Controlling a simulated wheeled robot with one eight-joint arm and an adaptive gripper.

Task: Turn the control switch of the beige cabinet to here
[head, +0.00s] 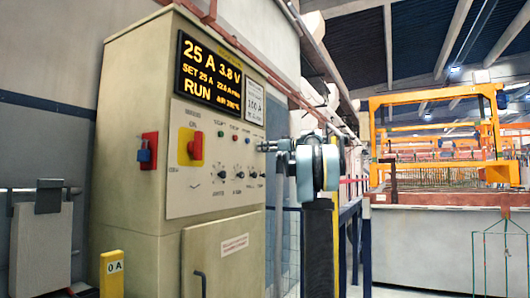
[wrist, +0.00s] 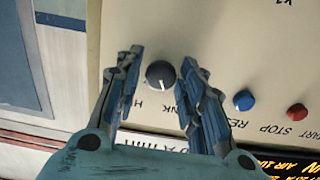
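The beige cabinet (head: 140,110) stands at the left in the head view, its panel (head: 185,195) facing my arm. In the wrist view a round black knob (wrist: 160,74), the control switch, shows between my fingers. It has a pale pointer mark on its lower part. Beside it are letters "H" and "NK", partly covered by my fingers. My gripper (wrist: 160,58) is open, one finger on each side of the knob; I cannot tell if they touch it. In the head view my gripper (head: 268,147) is at the panel's right edge and hides this switch.
A blue button (wrist: 243,100) and a red button (wrist: 297,112) sit beside the knob. The panel also has a red-and-yellow switch (head: 190,147), several lower knobs and a lit display (head: 208,72) reading RUN. A red lever with a blue padlock (head: 146,152) is on the cabinet's side.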

